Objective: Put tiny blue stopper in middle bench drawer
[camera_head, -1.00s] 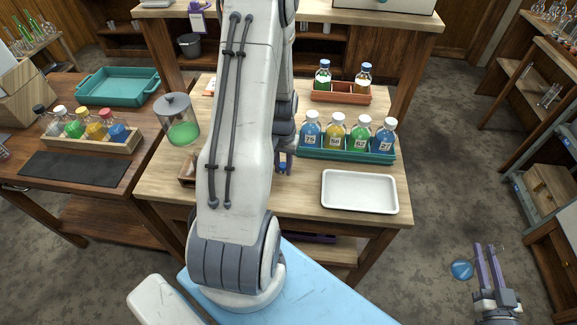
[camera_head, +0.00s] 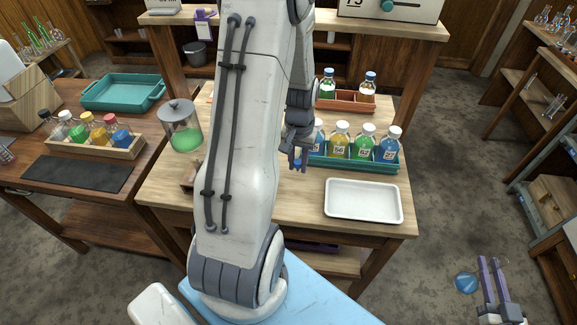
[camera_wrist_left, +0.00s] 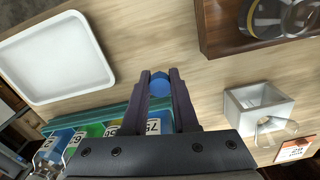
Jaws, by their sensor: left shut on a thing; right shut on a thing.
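The tiny blue stopper (camera_wrist_left: 160,83) is between the fingertips of my left gripper (camera_wrist_left: 160,76) in the left wrist view. In the head view my left gripper (camera_head: 298,162), shut on the stopper, points down over the wooden bench (camera_head: 270,205), left of the white tray. My right gripper (camera_head: 494,262) is at the bottom right, over the floor. It is shut on a clear glassy thing with a round blue part (camera_head: 466,282) showing beside the fingers; its full shape is unclear. I cannot pick out the middle bench drawer; my left arm hides part of the bench front.
A white tray (camera_head: 364,201) lies at the bench's right. Behind it a teal rack (camera_head: 370,163) holds several bottles of coloured liquid. A jar of green liquid (camera_head: 180,128) stands at the left. A small grey-white holder (camera_wrist_left: 258,103) shows in the wrist view.

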